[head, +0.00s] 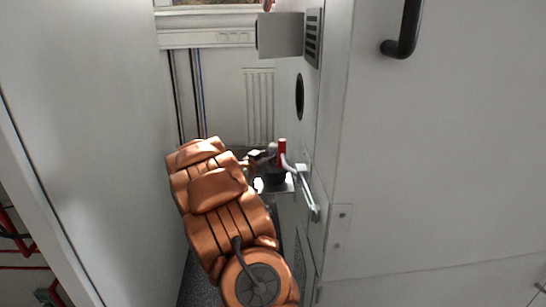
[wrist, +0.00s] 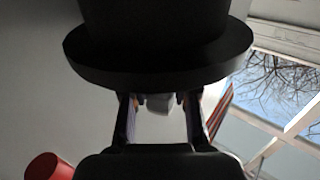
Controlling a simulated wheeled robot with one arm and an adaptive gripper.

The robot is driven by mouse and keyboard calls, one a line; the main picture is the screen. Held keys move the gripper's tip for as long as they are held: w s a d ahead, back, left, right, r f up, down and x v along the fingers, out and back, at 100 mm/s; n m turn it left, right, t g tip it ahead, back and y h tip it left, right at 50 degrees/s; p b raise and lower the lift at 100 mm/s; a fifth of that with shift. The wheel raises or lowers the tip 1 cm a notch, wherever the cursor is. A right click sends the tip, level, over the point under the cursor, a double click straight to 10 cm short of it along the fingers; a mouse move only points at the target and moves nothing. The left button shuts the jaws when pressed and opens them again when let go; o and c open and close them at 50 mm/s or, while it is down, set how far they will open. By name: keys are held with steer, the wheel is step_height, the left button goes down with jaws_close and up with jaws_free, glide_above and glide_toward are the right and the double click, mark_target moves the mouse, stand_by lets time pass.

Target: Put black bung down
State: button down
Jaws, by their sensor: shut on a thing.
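The black bung (wrist: 155,60) fills the top of the wrist view, a dark round body with a wide flange. My gripper (wrist: 160,104) is shut on it, with a finger on each side below the flange. In the head view my gripper (head: 256,160) is small and partly hidden behind my copper-coloured arm. It is beside a small shelf (head: 289,187) on the cabinet's side. A dark shape shows there, but I cannot tell whether it is the bung. I cannot tell whether the bung touches anything.
A red cylinder (head: 282,151) stands upright by the shelf. A red object (wrist: 48,167) shows low left in the wrist view. A metal handle (head: 308,194) sticks out from the right cabinet (head: 430,170). The left white wall (head: 90,130) leaves a narrow gap.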

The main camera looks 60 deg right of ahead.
stand_by(0.3)
steer(key=c, duration=0.9)
jaws_free()
steer(key=shift+r, duration=0.1)
steer(key=a+p, duration=0.1)
steer(key=a, duration=1.1)
steer(key=shift+w, duration=0.2)
